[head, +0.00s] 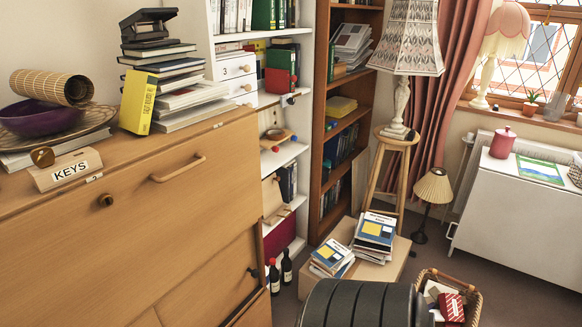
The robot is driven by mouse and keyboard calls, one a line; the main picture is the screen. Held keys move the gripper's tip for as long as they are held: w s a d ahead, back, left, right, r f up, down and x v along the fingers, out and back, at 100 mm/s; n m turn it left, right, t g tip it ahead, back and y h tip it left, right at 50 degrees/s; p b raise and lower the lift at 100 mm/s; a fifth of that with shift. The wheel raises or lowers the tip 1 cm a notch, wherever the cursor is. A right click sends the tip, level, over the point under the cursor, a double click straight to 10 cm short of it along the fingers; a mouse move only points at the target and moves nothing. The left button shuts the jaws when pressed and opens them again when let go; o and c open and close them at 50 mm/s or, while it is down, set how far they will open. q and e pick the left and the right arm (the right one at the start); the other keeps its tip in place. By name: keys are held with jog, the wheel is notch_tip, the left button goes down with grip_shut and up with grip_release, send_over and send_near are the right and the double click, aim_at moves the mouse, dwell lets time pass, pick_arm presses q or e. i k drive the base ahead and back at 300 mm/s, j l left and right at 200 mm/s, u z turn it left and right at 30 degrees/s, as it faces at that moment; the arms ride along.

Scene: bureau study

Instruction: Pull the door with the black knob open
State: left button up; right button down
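The wooden bureau (150,235) fills the left of the head view. Below its large front flap is a lower door (212,283) in the same light wood. A small black knob (254,273) sits near this door's right edge. The door looks closed, and its lower part is cut off by the frame's bottom edge. A brown round knob (106,200) and a wooden bar handle (178,168) are on the flap above. Neither of my grippers is in view.
A dark ribbed cylinder, probably part of my arm, covers the bottom centre. Dark bottles (287,267) stand on the floor right of the bureau. A low box with books (374,232), a wicker basket (472,302) and a stool (384,165) stand further right.

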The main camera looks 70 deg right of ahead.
aim_at(209, 296)
jog(key=k+z, duration=0.1)
jog(key=z, duration=1.35)
